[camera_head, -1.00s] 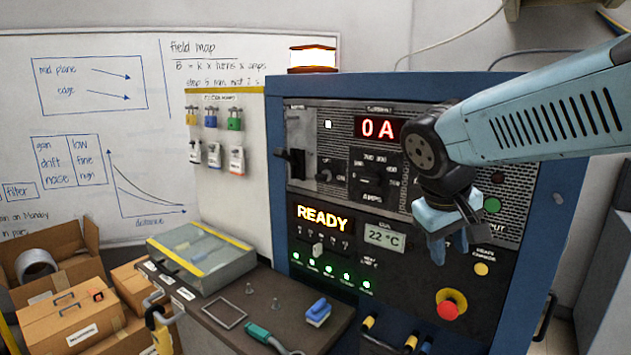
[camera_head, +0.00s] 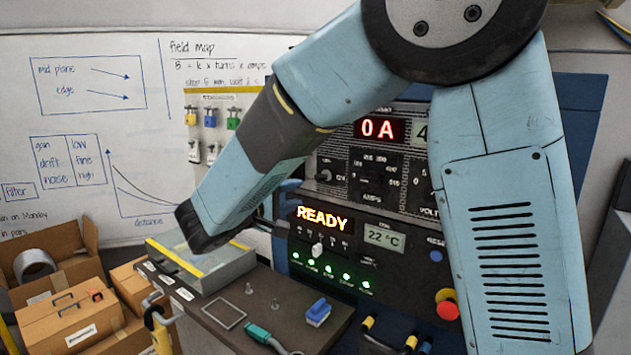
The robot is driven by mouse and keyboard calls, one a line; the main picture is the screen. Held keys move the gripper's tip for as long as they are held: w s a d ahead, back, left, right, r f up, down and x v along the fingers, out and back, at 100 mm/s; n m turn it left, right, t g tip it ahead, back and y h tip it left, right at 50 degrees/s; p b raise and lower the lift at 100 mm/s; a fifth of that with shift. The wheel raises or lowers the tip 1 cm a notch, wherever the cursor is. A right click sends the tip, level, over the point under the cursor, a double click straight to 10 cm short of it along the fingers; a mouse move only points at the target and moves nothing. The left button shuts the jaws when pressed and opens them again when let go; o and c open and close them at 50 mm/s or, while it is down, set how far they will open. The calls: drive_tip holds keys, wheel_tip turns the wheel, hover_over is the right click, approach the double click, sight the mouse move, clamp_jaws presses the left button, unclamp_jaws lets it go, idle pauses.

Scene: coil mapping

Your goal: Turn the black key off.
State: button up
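A small round switch (camera_head: 325,175) with a dark turning piece is on the upper blue cabinet panel, left of the AMPS dial. It looks like the key switch, but it is too small to read its position. My arm crosses in front of the cabinet, and its forearm slopes down to the left past this switch. The forearm's dark end (camera_head: 197,230) appears over the clear-lidded case.
The cabinet display (camera_head: 378,130) reads 0 A and a sign (camera_head: 321,218) reads READY. Several green lamps are lit. A red emergency button (camera_head: 447,304) is at lower right. The bench (camera_head: 262,305) holds a clear-lidded case (camera_head: 205,265) and a blue block (camera_head: 318,311). Cardboard boxes (camera_head: 70,315) stand left.

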sight(316, 180)
drive_tip(key=shift+t, duration=0.5)
drive_tip(key=x, duration=0.4)
drive_tip(key=w+a+x, duration=0.1)
drive_tip(key=x, duration=0.7)
drive_tip(key=shift+w+a+f, duration=0.2)
drive_tip(key=shift+w, duration=0.1)
clamp_jaws()
drive_tip(key=shift+a, duration=0.2)
drive_tip(key=shift+d+n, duration=0.15)
drive_tip(key=shift+n, duration=0.15)
